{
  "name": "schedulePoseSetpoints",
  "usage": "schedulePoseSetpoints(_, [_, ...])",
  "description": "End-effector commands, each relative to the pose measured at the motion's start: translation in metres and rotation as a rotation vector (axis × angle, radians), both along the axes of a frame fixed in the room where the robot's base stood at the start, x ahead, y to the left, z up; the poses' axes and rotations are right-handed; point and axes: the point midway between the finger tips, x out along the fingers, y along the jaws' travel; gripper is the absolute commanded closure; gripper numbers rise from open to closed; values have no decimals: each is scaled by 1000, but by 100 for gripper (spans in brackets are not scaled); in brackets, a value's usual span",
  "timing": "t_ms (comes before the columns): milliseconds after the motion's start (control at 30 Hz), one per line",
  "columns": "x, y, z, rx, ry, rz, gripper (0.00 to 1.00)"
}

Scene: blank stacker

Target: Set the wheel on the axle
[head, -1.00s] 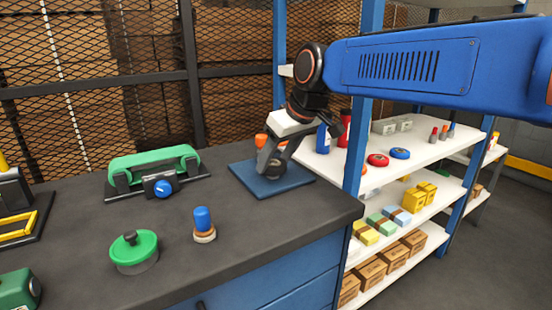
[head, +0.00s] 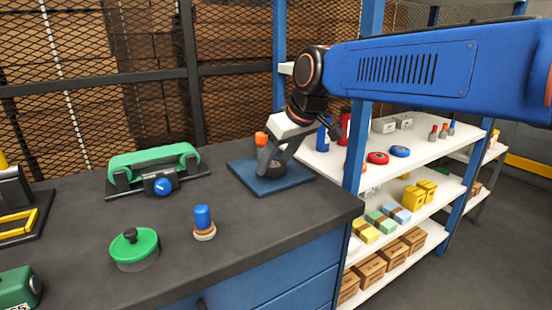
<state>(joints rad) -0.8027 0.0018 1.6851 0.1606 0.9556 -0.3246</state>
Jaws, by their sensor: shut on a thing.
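My gripper (head: 271,167) is low over a blue square mat (head: 243,175) near the back right of the dark bench. Its pale fingers are shut on a small dark round thing (head: 278,168), which looks like the wheel. It is at or just above the mat; I cannot tell whether it touches. I cannot pick out the axle for certain; the fingers and wrist cover part of the mat.
A blue-topped peg on a round base (head: 203,223) and a green lidded round pot (head: 134,250) stand at the front. A green-handled device with a blue dial (head: 155,168) stands at the back left. White shelves (head: 407,152) with goods are at the right.

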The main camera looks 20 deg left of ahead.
Motion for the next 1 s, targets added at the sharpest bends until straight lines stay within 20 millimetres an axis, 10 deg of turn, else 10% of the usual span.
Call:
schedulePoseSetpoints(100, [0, 0, -2, 0, 0, 0, 69])
schedulePoseSetpoints(133, [0, 0, -2, 0, 0, 0, 38])
schedulePoseSetpoints(1000, [-8, -15, 28, 1, -2, 0, 38])
